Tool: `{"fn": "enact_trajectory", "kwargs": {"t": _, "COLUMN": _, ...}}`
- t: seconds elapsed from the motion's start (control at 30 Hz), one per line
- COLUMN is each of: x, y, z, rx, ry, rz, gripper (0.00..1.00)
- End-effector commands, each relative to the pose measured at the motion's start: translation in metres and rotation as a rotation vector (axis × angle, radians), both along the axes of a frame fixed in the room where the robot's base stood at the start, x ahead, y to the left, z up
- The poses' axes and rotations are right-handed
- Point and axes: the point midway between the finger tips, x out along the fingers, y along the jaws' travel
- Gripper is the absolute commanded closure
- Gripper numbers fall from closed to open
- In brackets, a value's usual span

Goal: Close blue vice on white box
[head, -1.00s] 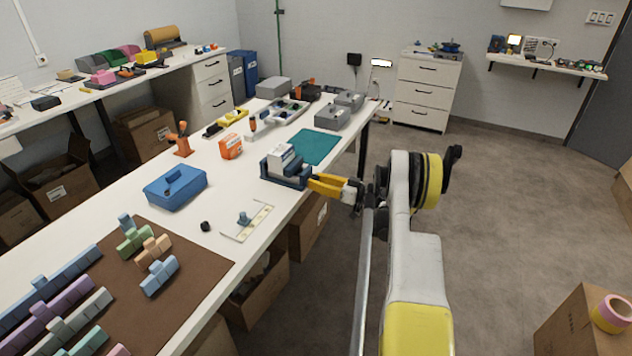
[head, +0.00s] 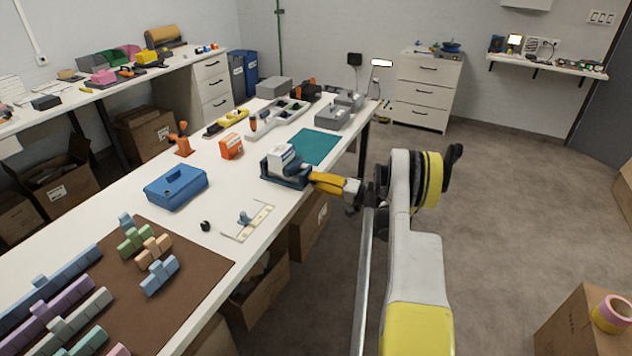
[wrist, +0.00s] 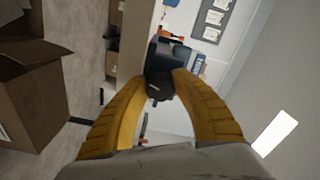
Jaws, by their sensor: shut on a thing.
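The blue vice (head: 284,175) stands at the table's right edge, in front of the teal mat. The white box (head: 284,154) sits upright between the vice's jaws; whether both jaws touch it is too small to tell. My gripper (head: 315,179) reaches in from the right at the vice's near end. In the wrist view, the yellow fingers (wrist: 163,92) close on a dark part, the vice handle (wrist: 158,88). The vice body (wrist: 174,54) shows beyond them, with the white box (wrist: 197,65) partly hidden behind the right finger.
The teal mat (head: 314,146) lies behind the vice. An orange box (head: 231,147) and a blue case (head: 175,187) stand to its left. Open cartons (head: 310,222) stand under the table edge.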

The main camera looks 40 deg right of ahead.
Motion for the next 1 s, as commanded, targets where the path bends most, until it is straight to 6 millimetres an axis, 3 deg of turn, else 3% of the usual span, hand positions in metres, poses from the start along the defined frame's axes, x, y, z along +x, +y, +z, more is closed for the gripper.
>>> {"fn": "enact_trajectory", "kwargs": {"t": 1.0, "x": 0.0007, "y": 0.0014, "z": 0.0033, "rx": 0.890, "ry": 0.369, "rz": 0.003, "gripper": 0.99}}
